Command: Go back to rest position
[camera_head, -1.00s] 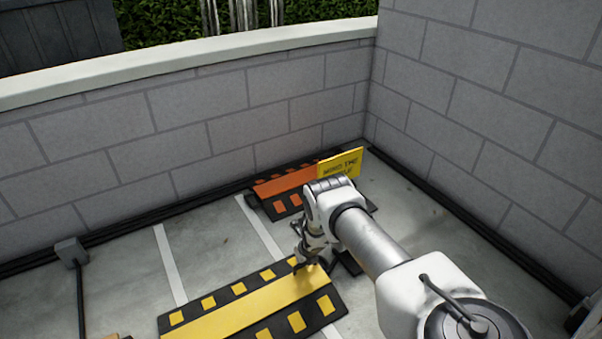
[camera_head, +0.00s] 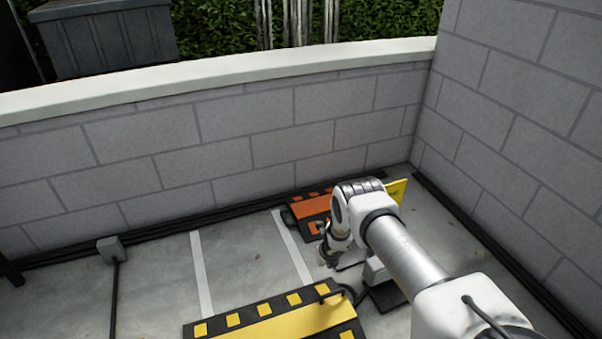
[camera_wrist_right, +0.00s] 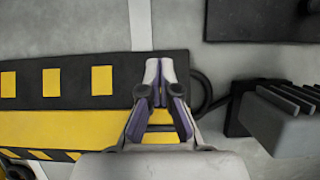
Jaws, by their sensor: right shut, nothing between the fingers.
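My right arm comes in from the lower right in the head view, with its right gripper (camera_head: 326,256) pointing down above the floor. In the right wrist view the right gripper (camera_wrist_right: 161,68) has its fingertips together with nothing between them. It hangs over the right end of a yellow and black ramp (camera_head: 290,324), which also shows in the wrist view (camera_wrist_right: 60,127). I cannot tell its exact height above the ramp. My left gripper is not in view.
An orange and black ramp (camera_head: 312,207) and a yellow sign (camera_head: 397,190), partly hidden by my arm, stand near the back corner. Grey block walls (camera_head: 225,155) close off the back and right. A grey box (camera_head: 110,249) with a cable is at left.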

